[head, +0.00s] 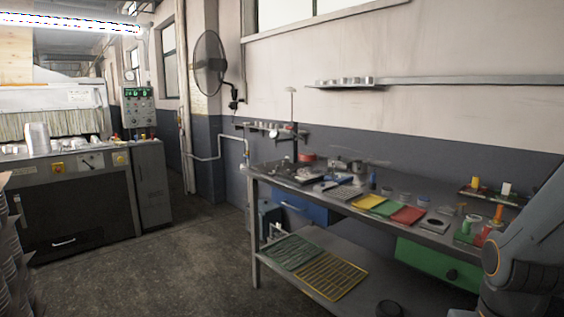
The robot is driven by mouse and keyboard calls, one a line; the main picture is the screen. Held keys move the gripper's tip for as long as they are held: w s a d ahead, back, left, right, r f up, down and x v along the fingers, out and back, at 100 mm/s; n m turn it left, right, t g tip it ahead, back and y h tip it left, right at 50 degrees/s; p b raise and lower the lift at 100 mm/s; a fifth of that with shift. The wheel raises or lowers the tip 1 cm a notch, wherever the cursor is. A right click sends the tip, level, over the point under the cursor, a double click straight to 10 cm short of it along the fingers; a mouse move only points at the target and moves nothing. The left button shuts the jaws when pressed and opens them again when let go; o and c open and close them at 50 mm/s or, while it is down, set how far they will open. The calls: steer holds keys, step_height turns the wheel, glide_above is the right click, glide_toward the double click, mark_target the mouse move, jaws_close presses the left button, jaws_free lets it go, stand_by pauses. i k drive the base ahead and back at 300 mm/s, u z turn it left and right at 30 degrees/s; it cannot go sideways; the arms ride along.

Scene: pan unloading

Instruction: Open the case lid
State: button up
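No case with a lid can be made out for certain in the head view. The steel workbench (335,206) along the wall carries many small items, and some at its far end are too small to tell apart. A large machine (75,205) with a control panel stands at the left. My arm shows at the right edge, over the near end of the workbench. My gripper is outside the picture.
Yellow, green and red trays lie mid-bench; the red tray (407,215) is nearest. A blue drawer (300,207) and a green drawer (440,263) sit under the top. The lower shelf holds a yellow grid (331,276). The floor (170,265) between machine and bench is clear.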

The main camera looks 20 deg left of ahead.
mark_target(337, 160)
steer(key=u, duration=1.7)
steer(key=i, duration=2.05)
steer(key=z, duration=2.55)
